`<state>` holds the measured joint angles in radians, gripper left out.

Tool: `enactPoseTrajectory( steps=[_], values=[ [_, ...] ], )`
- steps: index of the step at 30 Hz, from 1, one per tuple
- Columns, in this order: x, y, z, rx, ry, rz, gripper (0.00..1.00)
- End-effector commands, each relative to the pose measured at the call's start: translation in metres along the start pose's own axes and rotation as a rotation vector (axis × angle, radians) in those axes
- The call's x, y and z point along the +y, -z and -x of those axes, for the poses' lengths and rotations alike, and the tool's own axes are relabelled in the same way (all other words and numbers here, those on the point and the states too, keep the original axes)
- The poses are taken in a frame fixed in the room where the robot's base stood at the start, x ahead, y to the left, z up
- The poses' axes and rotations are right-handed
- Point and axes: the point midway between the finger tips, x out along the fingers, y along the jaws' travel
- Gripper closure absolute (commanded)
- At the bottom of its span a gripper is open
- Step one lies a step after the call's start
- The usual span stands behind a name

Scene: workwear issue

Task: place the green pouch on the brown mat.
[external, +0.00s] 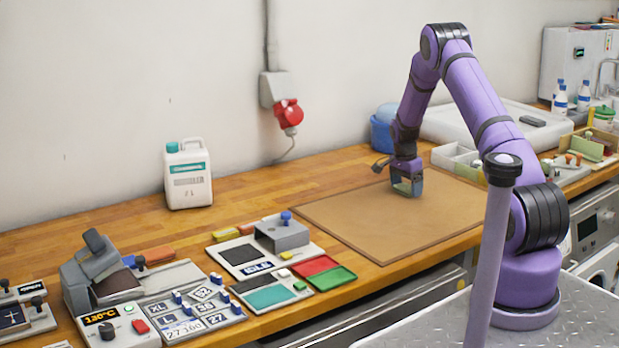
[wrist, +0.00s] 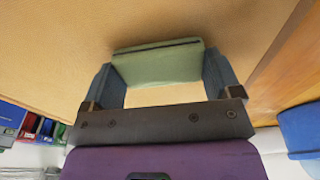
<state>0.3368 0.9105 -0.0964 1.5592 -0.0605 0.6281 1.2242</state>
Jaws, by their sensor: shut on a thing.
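The brown mat (external: 385,225) lies flat on the wooden bench below my arm. It also fills much of the wrist view (wrist: 60,50). My gripper (external: 405,188) points down over the back right part of the mat. In the wrist view, my gripper (wrist: 163,80) is shut on the green pouch (wrist: 160,62), with one finger on each side of it. The pouch has a dark line along one edge. In the external view it is mostly hidden by the fingers. I cannot tell whether the pouch touches the mat or is just above it.
Red and green trays (external: 325,272) and a press-like device (external: 282,232) stand left of the mat. A blue bin (external: 383,132) stands behind it, and a white divided box (external: 455,160) is at its back right. The rest of the mat is clear.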

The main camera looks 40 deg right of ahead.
Motion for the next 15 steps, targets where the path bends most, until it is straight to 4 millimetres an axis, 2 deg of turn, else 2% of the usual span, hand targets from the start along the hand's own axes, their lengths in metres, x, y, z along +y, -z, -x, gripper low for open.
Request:
enactPoseTrajectory(
  steps=[1,2,3,4,11,15],
  values=[
    [0.0,0.0,-0.002,0.0,0.0,0.0,0.39],
    [0.0,0.0,-0.002,0.0,0.0,0.0,0.14],
    [0.0,0.0,-0.002,0.0,0.0,0.0,0.04],
    [0.0,0.0,-0.002,0.0,0.0,0.0,0.0],
    [0.0,0.0,-0.001,0.0,0.0,0.0,0.0],
    [0.0,0.0,0.009,0.001,0.001,0.0,0.0]
  ],
)
